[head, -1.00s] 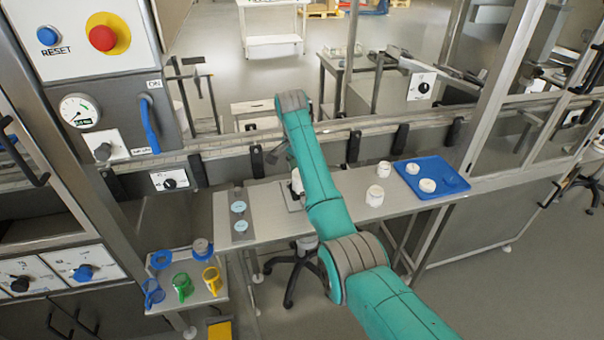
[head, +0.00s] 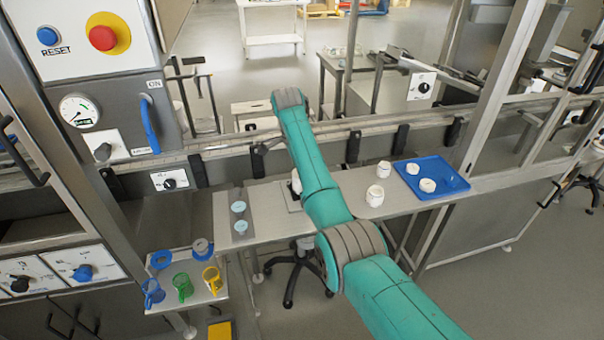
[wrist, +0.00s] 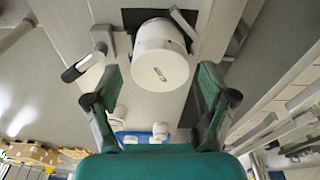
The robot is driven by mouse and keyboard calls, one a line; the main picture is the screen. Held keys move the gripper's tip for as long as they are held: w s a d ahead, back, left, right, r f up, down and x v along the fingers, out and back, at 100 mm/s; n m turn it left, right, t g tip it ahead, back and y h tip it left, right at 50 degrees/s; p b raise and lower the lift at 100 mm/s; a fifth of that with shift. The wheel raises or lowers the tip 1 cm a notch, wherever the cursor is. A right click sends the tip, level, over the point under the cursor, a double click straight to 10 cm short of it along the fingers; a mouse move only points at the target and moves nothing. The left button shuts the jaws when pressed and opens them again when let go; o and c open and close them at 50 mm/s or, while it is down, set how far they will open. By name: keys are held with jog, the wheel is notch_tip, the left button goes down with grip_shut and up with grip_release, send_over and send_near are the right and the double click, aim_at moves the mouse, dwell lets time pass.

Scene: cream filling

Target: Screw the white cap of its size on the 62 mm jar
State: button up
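A white jar (head: 296,182) stands upright on the worktable, partly hidden behind my arm in the head view. In the wrist view the jar shows as a large white cylinder (wrist: 162,42) with a flat, round white top (wrist: 160,74) facing the camera. The top looks like a white cap, but its size and tightness cannot be told. My gripper (wrist: 160,82) is open, its green-padded fingers spread to either side below the jar in the picture, apart from it and empty. In the head view the gripper is largely hidden. Small white pieces (head: 427,186) lie in the blue tray (head: 456,184).
White pots (head: 375,196) and (head: 384,169) stand on the table left of the tray. A grey plate with pale blue discs (head: 239,207) lies at the table's left. A black-handled lever (wrist: 80,68) is beside the jar.

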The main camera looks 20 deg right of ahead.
jog(key=n, duration=0.4)
jog(key=shift+t, duration=0.4)
jog(key=shift+n, duration=0.9)
jog(key=n, duration=0.2)
jog(key=shift+s+d+n+y, duration=0.1)
jog(key=shift+n+y, duration=0.2)
jog(key=n, duration=0.3)
jog(key=shift+t, duration=0.4)
jog(key=shift+n, duration=0.4)
jog(key=n+y, duration=0.1)
jog(key=n, duration=0.4)
jog(key=shift+d, duration=0.1)
